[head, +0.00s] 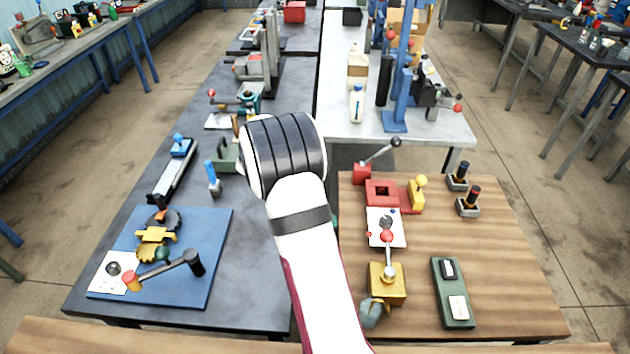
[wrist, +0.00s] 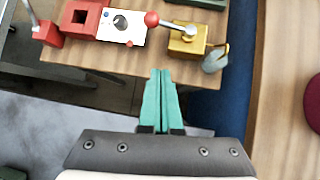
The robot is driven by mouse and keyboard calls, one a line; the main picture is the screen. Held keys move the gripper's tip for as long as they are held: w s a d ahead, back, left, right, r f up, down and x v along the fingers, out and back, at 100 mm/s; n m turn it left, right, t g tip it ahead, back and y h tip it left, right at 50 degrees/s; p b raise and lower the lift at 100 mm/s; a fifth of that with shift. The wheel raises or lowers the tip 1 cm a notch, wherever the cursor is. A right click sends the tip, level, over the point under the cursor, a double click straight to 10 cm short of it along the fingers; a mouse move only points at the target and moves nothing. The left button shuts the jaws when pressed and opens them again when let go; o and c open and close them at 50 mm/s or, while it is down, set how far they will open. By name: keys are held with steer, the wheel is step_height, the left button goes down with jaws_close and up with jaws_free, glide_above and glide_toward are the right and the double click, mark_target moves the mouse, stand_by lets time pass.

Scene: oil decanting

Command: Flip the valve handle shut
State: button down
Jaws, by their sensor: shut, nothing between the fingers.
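The valve is a brass-yellow block (head: 387,291) on the wooden table, with a grey-blue spout (head: 371,313) at its near side. Its metal handle (head: 389,258) ends in a red ball and lies out toward the white plate (head: 399,227). In the wrist view the brass block (wrist: 187,45) is beyond the fingertips and to their right, and the handle's red ball (wrist: 152,19) is farther off. My gripper (wrist: 160,73) has green fingers pressed together, empty, at the wooden table's edge and apart from the valve.
A red block with a square hole (head: 381,191) and a red-based lever (head: 378,161) stand behind the white plate. A green switch box (head: 453,291) lies right of the valve. The blue mat (head: 205,268) on the dark table holds another lever device.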

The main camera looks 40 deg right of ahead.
steer(key=shift+w+d+f+n, duration=0.25)
steer(key=shift+d+f+n, duration=0.55)
steer(key=shift+d+f, duration=0.4)
steer(key=shift+r, duration=0.1)
glide_toward(388, 248)
steer(key=w+f, duration=0.4)
steer(key=f, duration=0.1)
steer(key=s+d, duration=0.1)
steer(key=d, duration=0.1)
steer(key=s+d, duration=0.1)
steer(key=shift+s+d, duration=0.2)
steer(key=shift+d, duration=0.15)
steer(key=shift+d, duration=0.1)
